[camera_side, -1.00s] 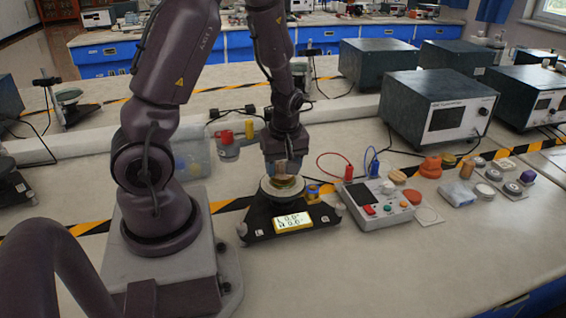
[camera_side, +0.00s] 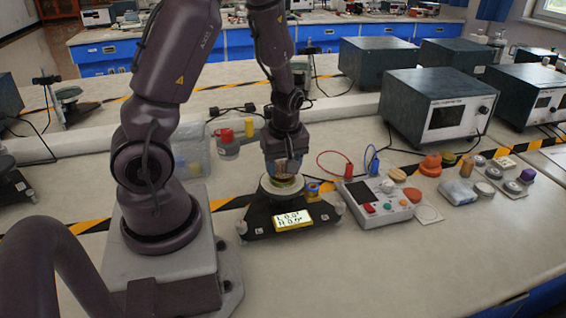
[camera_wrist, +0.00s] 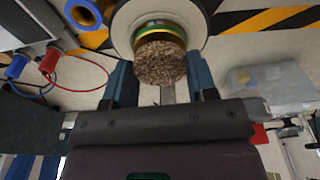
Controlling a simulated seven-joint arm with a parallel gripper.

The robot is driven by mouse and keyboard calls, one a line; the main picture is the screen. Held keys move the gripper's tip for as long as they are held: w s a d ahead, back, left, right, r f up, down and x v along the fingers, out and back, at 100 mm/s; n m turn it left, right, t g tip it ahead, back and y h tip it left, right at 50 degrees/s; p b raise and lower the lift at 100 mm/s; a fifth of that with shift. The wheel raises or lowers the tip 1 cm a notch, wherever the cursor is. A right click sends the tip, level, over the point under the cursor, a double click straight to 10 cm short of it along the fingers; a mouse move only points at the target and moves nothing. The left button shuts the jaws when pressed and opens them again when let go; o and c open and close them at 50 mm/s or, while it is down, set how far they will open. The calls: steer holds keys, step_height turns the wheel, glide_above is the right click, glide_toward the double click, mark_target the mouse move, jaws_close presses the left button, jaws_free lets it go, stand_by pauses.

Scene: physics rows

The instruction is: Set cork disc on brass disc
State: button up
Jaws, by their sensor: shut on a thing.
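My gripper (camera_side: 287,172) is over the round white-topped stand in the side view, and its two fingers also show in the wrist view (camera_wrist: 161,85). It is shut on the speckled brown cork disc (camera_wrist: 161,64). Under the cork disc is the brass disc (camera_wrist: 158,28), with a yellow and green edge; its rim shows below the fingers in the side view (camera_side: 283,183). It lies on the stand's round top (camera_wrist: 120,30). I cannot tell whether the cork disc touches the brass disc. The fingers hide part of it in the side view.
The stand's black base (camera_side: 262,215) carries a lit display (camera_side: 293,219). A blue and yellow ring (camera_side: 313,189) lies close to its right. A grey control box (camera_side: 375,203) is farther right, with several small discs and blocks beyond. A clear tub (camera_side: 180,160) stands behind left.

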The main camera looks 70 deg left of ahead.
steer(key=shift+f, duration=0.5)
steer(key=o, duration=1)
steer(key=shift+r, duration=3.55)
